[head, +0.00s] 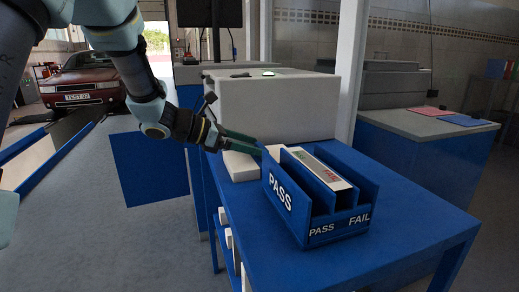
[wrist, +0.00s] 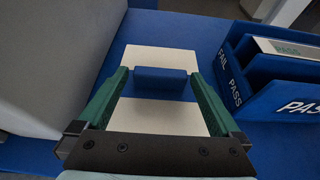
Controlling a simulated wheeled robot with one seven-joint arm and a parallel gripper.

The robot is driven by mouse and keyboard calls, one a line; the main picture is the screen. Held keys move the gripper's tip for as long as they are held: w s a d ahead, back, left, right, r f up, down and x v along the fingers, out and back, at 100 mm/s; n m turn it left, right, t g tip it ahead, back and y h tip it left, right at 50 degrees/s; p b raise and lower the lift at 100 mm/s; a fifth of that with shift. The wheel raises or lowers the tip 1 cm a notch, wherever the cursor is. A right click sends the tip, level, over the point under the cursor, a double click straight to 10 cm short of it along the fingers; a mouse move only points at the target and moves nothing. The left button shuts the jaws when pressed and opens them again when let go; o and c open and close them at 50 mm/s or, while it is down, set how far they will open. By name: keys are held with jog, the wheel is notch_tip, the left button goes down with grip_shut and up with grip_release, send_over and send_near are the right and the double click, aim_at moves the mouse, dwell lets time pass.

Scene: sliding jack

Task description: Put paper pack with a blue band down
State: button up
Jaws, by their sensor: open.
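The paper pack (wrist: 160,58) is white with a blue band (wrist: 160,78) across its middle. It lies on the blue table beside the grey machine. In the head view the pack (head: 240,169) shows as a white block left of the blue rack, partly hidden by my gripper. My gripper (wrist: 158,76) is open, with one green finger on each side of the pack. I cannot tell whether either finger touches it. My gripper (head: 258,146) reaches in from the left in the head view.
A blue rack (head: 287,208) marked PASS and FAIL stands close right of the pack, with a labelled white strip (head: 321,169) in it. A grey machine (head: 280,106) stands behind. The front of the blue table (head: 400,228) is clear.

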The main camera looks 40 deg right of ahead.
jog(key=b+v, duration=0.1)
jog(key=v, duration=0.8)
jog(key=shift+a, duration=0.2)
jog(key=a+f+m+t+y, duration=0.2)
jog(key=a+f+m+y, duration=0.2)
jog(key=a, duration=0.9)
jog(key=a+f+m+t+y, duration=0.2)
jog(key=a+f+m+y, duration=0.2)
jog(key=a, duration=0.9)
jog(key=a+f+m+t+y, duration=0.2)
jog(key=a+f+m+y, duration=0.2)
jog(key=a+f+m, duration=0.3)
jog(key=a, duration=0.5)
jog(key=shift+a, duration=0.4)
